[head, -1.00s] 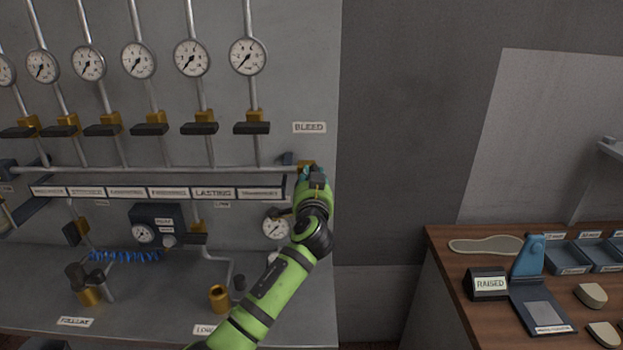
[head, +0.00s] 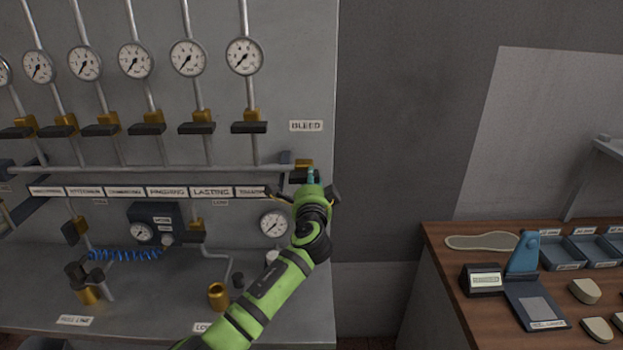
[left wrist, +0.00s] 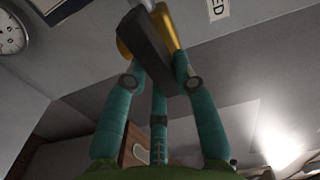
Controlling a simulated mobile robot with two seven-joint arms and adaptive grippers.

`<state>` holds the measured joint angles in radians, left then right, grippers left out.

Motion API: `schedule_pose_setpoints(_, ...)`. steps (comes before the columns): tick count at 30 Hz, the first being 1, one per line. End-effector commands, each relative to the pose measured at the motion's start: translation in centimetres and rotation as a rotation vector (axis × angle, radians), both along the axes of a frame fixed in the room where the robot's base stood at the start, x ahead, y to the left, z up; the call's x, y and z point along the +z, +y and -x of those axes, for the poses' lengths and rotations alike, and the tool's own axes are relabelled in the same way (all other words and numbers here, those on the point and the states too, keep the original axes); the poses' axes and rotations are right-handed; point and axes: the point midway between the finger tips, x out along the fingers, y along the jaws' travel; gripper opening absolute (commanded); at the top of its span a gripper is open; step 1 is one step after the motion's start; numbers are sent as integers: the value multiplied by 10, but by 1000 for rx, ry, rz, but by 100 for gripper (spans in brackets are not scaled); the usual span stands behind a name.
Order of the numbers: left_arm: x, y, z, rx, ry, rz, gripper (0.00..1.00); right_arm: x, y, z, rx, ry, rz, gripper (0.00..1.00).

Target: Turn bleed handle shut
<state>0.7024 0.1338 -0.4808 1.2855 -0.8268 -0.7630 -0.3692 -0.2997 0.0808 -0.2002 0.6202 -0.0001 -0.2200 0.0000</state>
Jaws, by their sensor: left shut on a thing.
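The bleed valve's brass body (head: 303,164) sits at the right end of the pipe, below the BLEED label (head: 306,126). My left gripper (head: 312,178) is at this valve. In the left wrist view, the dark bleed handle (left wrist: 147,47) lies between the teal fingers of my left gripper (left wrist: 157,72), with the brass body (left wrist: 166,27) behind it. The gripper is shut on the handle. In the head view my wrist hides most of the handle, so its exact angle is hard to tell. My right gripper is not in view.
A row of gauges (head: 245,56) and dark-handled brass valves (head: 250,122) lines the panel to the left. A small gauge (head: 273,223) is below the pipe, beside my arm. A wooden bench (head: 440,256) with trays stands at the right. Bare wall lies between.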

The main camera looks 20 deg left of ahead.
Motion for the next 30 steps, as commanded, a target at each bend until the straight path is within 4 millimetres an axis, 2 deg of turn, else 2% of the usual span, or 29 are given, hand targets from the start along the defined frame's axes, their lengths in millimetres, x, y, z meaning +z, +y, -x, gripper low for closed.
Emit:
schedule_pose_setpoints(7, 0, 0, 0, 0, 18, -69, 0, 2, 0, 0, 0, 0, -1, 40)
schedule_pose_setpoints(22, -1, 1, 0, 0, 22, -84, 0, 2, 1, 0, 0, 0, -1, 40)
schedule_pose_setpoints(23, -1, 1, 0, 0, 22, -84, 39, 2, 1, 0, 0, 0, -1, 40)
schedule_pose_setpoints(24, -1, 1, 0, 0, 22, -84, 52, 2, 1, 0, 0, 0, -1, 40)
schedule_pose_setpoints(30, -1, 1, 0, 0, 22, -81, 52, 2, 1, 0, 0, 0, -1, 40)
